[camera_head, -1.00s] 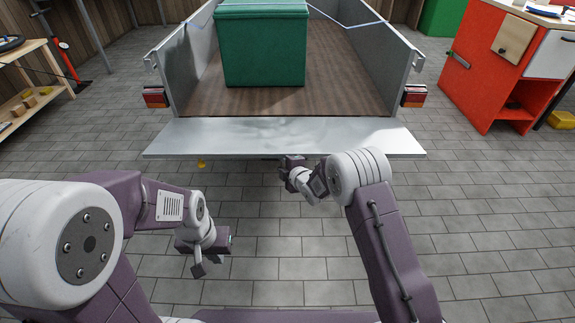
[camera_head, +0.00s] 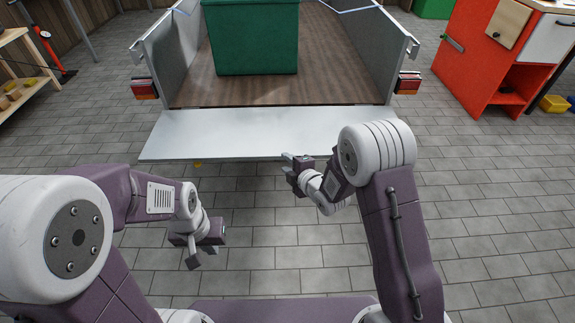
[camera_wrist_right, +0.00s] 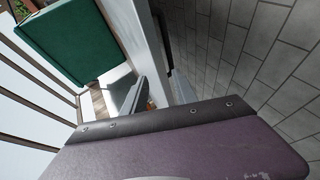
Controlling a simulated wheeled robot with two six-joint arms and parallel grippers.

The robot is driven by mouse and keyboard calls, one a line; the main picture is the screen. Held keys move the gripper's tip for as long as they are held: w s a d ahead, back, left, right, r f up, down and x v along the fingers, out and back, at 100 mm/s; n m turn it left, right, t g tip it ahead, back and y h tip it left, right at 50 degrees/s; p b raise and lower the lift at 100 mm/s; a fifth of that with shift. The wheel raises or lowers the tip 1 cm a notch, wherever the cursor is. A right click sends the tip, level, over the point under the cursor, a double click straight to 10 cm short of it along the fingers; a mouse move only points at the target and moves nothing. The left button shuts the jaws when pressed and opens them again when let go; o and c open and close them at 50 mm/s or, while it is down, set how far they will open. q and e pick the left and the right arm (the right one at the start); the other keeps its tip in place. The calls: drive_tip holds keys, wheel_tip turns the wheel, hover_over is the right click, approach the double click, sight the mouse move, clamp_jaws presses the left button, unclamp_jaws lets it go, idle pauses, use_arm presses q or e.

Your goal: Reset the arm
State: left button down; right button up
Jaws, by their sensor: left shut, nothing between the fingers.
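My left gripper (camera_head: 201,256) hangs low over the paved floor in the head view, short of the trailer's lowered tailgate. It is shut and empty. My right gripper (camera_head: 286,164) is in front of the tailgate's near edge, pointing left and away from me. No object shows in it, but its fingers are too small to tell open from shut. In the right wrist view a grey finger (camera_wrist_right: 134,97) shows past the dark edge of the gripper body; the other finger is hidden.
The trailer's tailgate (camera_head: 225,134) lies level ahead of my arms. A green crate (camera_head: 252,38) stands on the trailer bed and also shows in the right wrist view (camera_wrist_right: 75,42). A red cabinet (camera_head: 482,58) is at right, a wooden shelf (camera_head: 28,88) at left. Floor (camera_head: 500,190) at right is clear.

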drive_tip(key=shift+r, duration=0.1)
drive_tip(key=s+d+r+m+t+h+p, duration=0.15)
drive_tip(key=d+r+p, duration=0.3)
drive_tip(key=r, duration=0.55)
drive_tip(key=d+r+m+h+p, duration=0.2)
drive_tip(key=d+r+m+p, duration=0.15)
drive_tip(key=d+r, duration=0.4)
drive_tip(key=s+d+f+m+g+h+p, duration=0.1)
drive_tip(key=s+f+m+g, duration=0.3)
drive_tip(key=s, duration=0.5)
drive_tip(key=s+d+f+m+g, duration=0.1)
drive_tip(key=s+d+m+g, duration=0.1)
drive_tip(key=s+m+g, duration=0.35)
drive_tip(key=s+d+f+m+g+h+p, duration=0.1)
drive_tip(key=s+f+m+g, duration=0.2)
drive_tip(key=s+m, duration=0.55)
wheel_tip(320, 180, up, 38)
drive_tip(key=s+n+p, duration=0.2)
drive_tip(key=p, duration=3.5)
drive_tip(key=shift+s+p, duration=0.3)
